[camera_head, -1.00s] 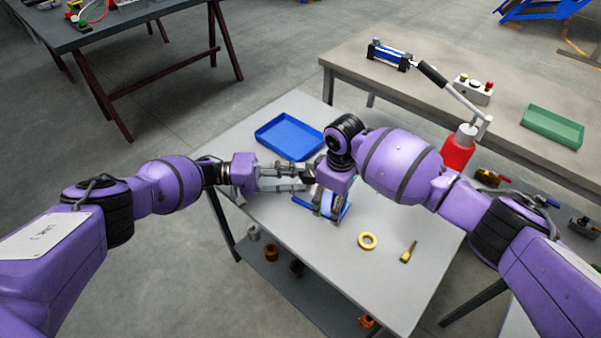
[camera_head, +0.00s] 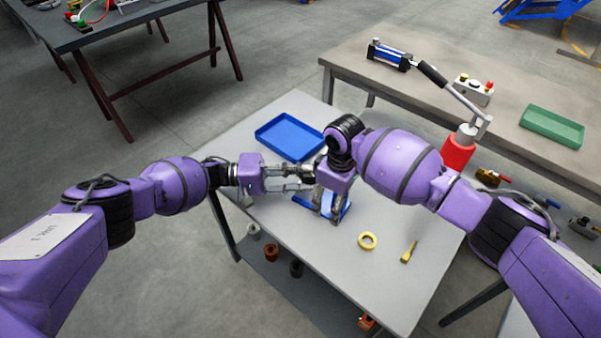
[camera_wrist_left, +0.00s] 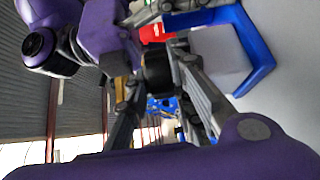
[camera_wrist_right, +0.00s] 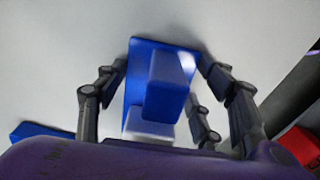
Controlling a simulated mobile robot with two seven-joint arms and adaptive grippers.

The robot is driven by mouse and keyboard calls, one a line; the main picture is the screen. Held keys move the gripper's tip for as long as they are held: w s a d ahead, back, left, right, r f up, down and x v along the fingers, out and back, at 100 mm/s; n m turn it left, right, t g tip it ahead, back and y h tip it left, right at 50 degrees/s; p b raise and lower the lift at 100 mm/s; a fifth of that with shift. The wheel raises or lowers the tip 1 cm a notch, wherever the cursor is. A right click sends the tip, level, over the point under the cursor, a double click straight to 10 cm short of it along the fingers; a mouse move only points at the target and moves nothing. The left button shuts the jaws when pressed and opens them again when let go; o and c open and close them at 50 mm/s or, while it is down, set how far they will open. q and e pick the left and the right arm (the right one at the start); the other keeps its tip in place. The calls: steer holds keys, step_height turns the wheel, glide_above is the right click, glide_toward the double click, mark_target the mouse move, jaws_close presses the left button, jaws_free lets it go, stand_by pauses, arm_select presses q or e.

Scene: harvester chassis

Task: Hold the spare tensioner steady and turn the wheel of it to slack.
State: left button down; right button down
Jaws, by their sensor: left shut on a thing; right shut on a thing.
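The spare tensioner, with blue parts (camera_head: 302,201), is on the grey table, partly hidden by my grippers. In the right wrist view its blue block (camera_wrist_right: 165,85) stands on a blue plate, between the fingers of my right gripper (camera_wrist_right: 165,100). My right gripper (camera_head: 327,207) points down and is shut on the tensioner body. My left gripper (camera_head: 308,178) reaches in from the left, roughly level, and is shut on the dark round wheel (camera_wrist_left: 157,72). In the left wrist view the wheel lies between its fingers. The wheel's angle cannot be told.
A blue tray (camera_head: 290,137) lies behind the grippers. A yellow ring (camera_head: 367,241) and a small yellow tool (camera_head: 408,252) lie on the table (camera_head: 340,285) at front right. A bench (camera_head: 350,60) at the back holds a green tray (camera_head: 552,126) and a red cylinder stands (camera_head: 458,150) before it.

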arm_select(q)
steer(key=shift+t, duration=0.4)
steer(key=n+t, duration=0.1)
steer(key=t, duration=0.1)
steer(key=s+n+t+y, duration=0.1)
steer(key=n+t, duration=0.1)
steer(key=shift+d, duration=0.15)
steer(key=n+t, duration=0.1)
steer(key=n+t+y, duration=0.2)
steer(key=t, duration=0.1)
steer(key=shift+s+d, duration=0.2)
steer(key=shift+s, duration=0.05)
steer(key=n+t+y, duration=0.2)
steer(key=d+n+t+y, duration=0.1)
steer(key=n+t+y, duration=0.1)
steer(key=shift+s+r+y, duration=0.15)
steer(key=shift+s+y, duration=0.05)
steer(key=shift+y, duration=0.2)
steer(key=shift+n+t+y, duration=0.3)
steer(key=shift+t+y, duration=0.1)
steer(key=shift+y, duration=0.1)
steer(key=shift+a, duration=0.15)
steer(key=c, duration=1.8)
jaws_free()
